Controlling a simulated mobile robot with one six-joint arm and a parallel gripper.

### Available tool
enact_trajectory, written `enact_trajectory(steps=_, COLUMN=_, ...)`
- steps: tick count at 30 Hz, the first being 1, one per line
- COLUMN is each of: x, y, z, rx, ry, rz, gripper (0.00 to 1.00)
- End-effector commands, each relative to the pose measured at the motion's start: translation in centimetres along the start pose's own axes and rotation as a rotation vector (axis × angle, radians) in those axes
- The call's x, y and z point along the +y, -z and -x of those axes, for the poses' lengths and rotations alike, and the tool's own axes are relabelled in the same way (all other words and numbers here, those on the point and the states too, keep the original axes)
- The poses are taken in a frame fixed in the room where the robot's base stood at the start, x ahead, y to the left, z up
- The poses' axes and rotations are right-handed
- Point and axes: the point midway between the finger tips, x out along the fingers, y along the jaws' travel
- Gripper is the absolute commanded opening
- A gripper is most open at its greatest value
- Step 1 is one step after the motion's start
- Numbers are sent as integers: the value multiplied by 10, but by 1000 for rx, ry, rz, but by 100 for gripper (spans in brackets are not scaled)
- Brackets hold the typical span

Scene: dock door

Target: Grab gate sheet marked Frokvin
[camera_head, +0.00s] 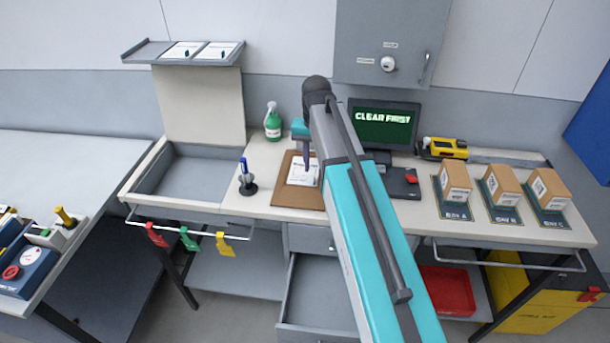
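A white sheet (299,177) with small print lies on a brown board (291,196) on the bench. My arm hides part of the board's right side. Two more white sheets lie side by side on the wall shelf (146,52) at upper left: a left one (182,50) and a right one (216,51). The print on all of them is too small to read, so I cannot tell which is marked Frokvin. My gripper (306,165) points down over the sheet on the board. I cannot tell if it touches the sheet or whether its fingers are open.
A pen stand (248,186) and green spray bottle (272,122) stand left of and behind the board. A screen (384,124) reads "CLEAR FIRST". Three boxes (499,182) stand at right. An open drawer (318,290) juts out below. The grey tray (190,178) is empty.

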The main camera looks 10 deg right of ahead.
Motion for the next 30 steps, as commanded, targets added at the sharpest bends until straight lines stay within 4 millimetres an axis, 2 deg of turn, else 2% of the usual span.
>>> enact_trajectory(steps=4, x=0, y=0, z=-10, rx=0, ry=0, rz=0, gripper=25)
enact_trajectory(steps=19, x=0, y=0, z=-13, rx=0, ry=0, rz=1, gripper=25)
enact_trajectory(steps=30, x=1, y=4, z=-42, rx=-1, ry=0, rz=1, gripper=25)
